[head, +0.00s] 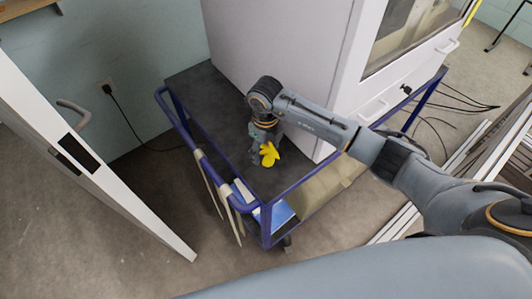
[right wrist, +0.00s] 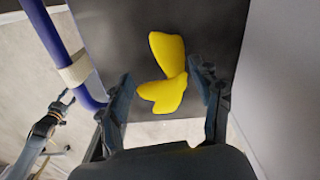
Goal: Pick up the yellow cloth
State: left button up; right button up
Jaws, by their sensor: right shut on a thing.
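The yellow cloth (head: 269,157) is a small crumpled piece at the dark top of the blue-framed cart (head: 205,112). My right gripper (head: 262,143) points down at it from above. In the right wrist view, the cloth (right wrist: 166,93) shows between the two fingers of my right gripper (right wrist: 163,84), which is shut on it. Part of the cloth sticks out beyond the fingers. I cannot tell whether the cloth is clear of the cart top. What looks like my left gripper (right wrist: 62,103) shows small at the left of the right wrist view; its finger state is unclear.
A large white cabinet (head: 280,50) stands on the cart, right behind the cloth. The cart's blue rail (head: 180,125) runs along its left side, with pale straps hanging. A white door (head: 90,170) stands at the left. Long pale profiles (head: 465,165) lie at the right.

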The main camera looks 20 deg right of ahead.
aim_at(266, 149)
jog(key=shift+s, duration=0.1)
jog(key=shift+r, duration=0.4)
notch_tip(266, 149, up, 2)
jog(key=shift+d+r+b, duration=0.1)
jog(key=shift+r+b, duration=0.1)
jog(key=shift+b, duration=0.35)
jog(key=s+d+r+b, duration=0.2)
jog(key=s+d+r, duration=0.5)
jog(key=s+r, duration=0.2)
jog(key=s, duration=0.2)
jog(key=shift+s+d+r, duration=0.3)
jog(key=shift+r, duration=0.05)
